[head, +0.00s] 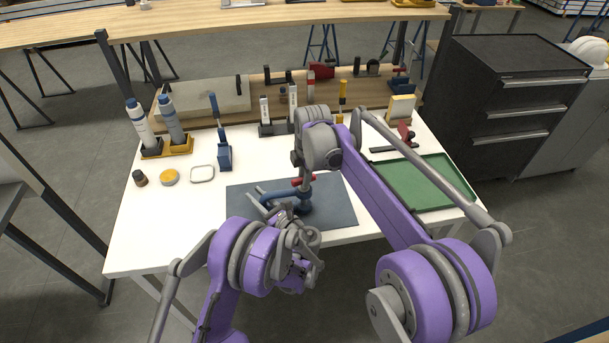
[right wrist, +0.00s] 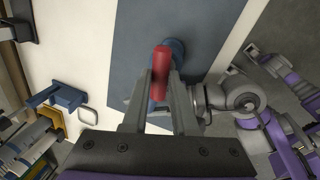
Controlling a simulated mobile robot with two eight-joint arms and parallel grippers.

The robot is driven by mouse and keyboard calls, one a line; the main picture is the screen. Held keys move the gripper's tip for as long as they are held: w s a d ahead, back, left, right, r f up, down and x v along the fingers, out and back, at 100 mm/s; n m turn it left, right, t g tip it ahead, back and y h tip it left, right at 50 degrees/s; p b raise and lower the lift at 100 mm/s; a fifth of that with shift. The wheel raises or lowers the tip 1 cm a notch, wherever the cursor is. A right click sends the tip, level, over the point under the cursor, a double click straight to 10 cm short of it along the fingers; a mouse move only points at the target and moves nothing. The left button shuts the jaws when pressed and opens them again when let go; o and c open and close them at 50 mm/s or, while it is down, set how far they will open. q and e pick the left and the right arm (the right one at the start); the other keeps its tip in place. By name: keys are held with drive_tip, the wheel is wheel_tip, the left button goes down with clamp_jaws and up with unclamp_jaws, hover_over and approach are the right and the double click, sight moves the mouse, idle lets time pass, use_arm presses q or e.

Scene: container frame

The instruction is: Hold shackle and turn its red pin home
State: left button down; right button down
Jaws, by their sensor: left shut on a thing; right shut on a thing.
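The blue shackle (head: 302,205) is on the dark mat, with its red pin (head: 303,181) on top. My left gripper (head: 287,213) is shut on the shackle from the near side; its fingertips are partly hidden. My right gripper (head: 307,177) comes down from above and is shut on the pin. In the right wrist view the red pin (right wrist: 160,72) stands between the two fingers, and the blue shackle (right wrist: 176,48) shows behind it. How far the pin is seated cannot be seen.
The dark mat (head: 338,212) lies on the white table (head: 140,235). A green tray (head: 425,180) is at the right. Bottles in a yellow holder (head: 180,147), a blue tool stand (head: 224,157), an amber tin (head: 169,177) and a small frame (head: 202,174) stand at the left.

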drive_tip(key=m, duration=0.4)
drive_tip(key=shift+a+h, duration=0.1)
drive_tip(key=shift+h, duration=0.3)
drive_tip(key=shift+a+m+h, duration=0.1)
drive_tip(key=shift+m+h, duration=0.3)
drive_tip(key=shift+m, duration=1.9)
drive_tip(key=c, duration=0.7)
unclamp_jaws()
drive_tip(key=r, duration=0.4)
drive_tip(key=s+r, duration=0.1)
drive_tip(key=r, duration=0.3)
drive_tip(key=s+r, duration=0.1)
drive_tip(key=r, duration=0.2)
drive_tip(key=shift+s+a+r, duration=0.15)
drive_tip(key=shift+a+r, duration=0.15)
drive_tip(key=shift+r, duration=0.1)
